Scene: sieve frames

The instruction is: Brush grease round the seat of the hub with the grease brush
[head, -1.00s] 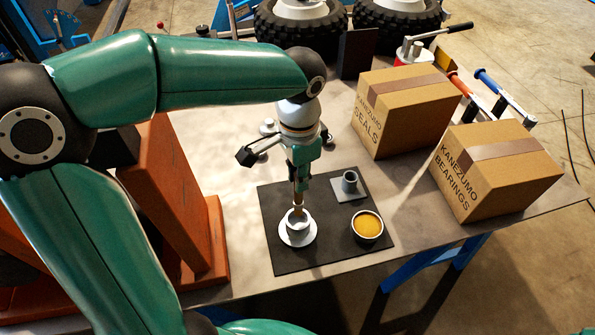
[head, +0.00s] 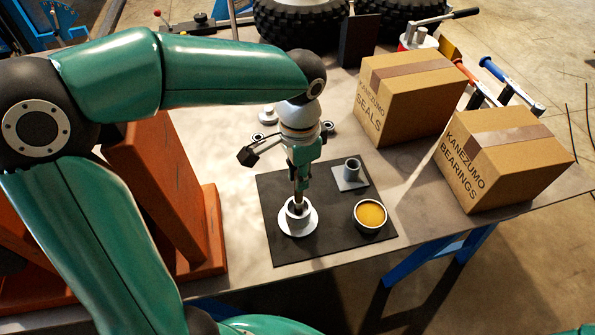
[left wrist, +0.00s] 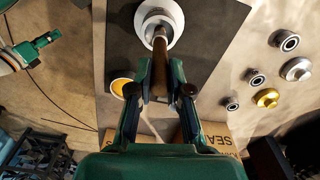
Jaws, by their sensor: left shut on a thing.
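My left gripper (head: 301,172) is shut on the grease brush (head: 298,190) and holds it roughly upright, pointing down. The brush (left wrist: 159,50) also shows between the fingers in the left wrist view. Its lower end is at the opening of the pale hub (head: 311,222), a round flange with a raised collar on the dark mat. The bristle tip is hidden, so contact with the seat cannot be told. The tub of yellow grease (head: 370,214) stands right of the hub. My right gripper (left wrist: 46,41) shows small at the left of the wrist view; its jaws are unclear.
A grey sleeve on a square plate (head: 351,178) stands behind the tub on the mat (head: 330,238). Two cardboard boxes, seals (head: 405,105) and bearings (head: 500,165), stand right. An orange-brown stand (head: 203,235) is left. Several rings (left wrist: 290,42) lie on the bench behind my gripper.

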